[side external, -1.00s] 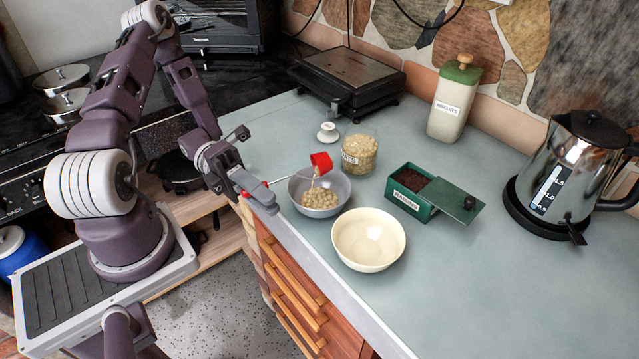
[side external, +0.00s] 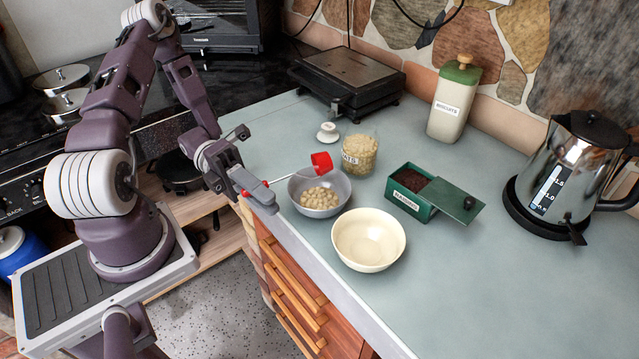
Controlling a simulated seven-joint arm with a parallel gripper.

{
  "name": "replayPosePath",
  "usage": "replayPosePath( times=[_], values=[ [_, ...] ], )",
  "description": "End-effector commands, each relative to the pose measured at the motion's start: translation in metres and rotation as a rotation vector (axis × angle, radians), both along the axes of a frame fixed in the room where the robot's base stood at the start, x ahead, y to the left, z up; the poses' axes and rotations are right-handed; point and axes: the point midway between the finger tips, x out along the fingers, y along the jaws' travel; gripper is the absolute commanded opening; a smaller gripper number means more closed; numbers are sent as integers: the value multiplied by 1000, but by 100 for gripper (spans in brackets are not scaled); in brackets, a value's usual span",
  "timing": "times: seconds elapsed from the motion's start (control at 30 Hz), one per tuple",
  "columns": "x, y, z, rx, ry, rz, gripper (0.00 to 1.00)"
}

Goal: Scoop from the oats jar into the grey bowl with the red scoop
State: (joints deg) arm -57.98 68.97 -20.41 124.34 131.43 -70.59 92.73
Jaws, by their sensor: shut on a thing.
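My gripper (side external: 258,192) is shut on the handle of the red scoop (side external: 321,162). The scoop's red cup is tilted above the far rim of the grey bowl (side external: 346,191). The inside of the cup cannot be seen clearly. Pale oat-coloured pieces (side external: 319,198) lie in the bottom of the grey bowl. The oats jar (side external: 361,154) is a clear glass jar behind the bowl, open on top and holding pale oats. Its label is partly hidden by the scoop. A white lid with a knob (side external: 327,132) lies on the counter beside the jar.
A cream bowl (side external: 368,240), empty, stands in front of the grey bowl. A green box (side external: 412,201) with dark contents and a partly slid-off lid is to the right. A biscuits canister (side external: 452,105), a kettle (side external: 572,170) and a black-and-grey appliance (side external: 350,78) stand farther off.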

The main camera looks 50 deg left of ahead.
Motion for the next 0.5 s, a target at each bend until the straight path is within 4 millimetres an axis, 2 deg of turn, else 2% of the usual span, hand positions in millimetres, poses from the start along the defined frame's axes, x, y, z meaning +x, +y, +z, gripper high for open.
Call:
replayPosePath(
  times=[0.17, 0.5],
  values=[
    [1, 0, 6, 16, 58, -2, 0],
    [14, -5, 53, 138, 492, -2, 0]
  ],
)
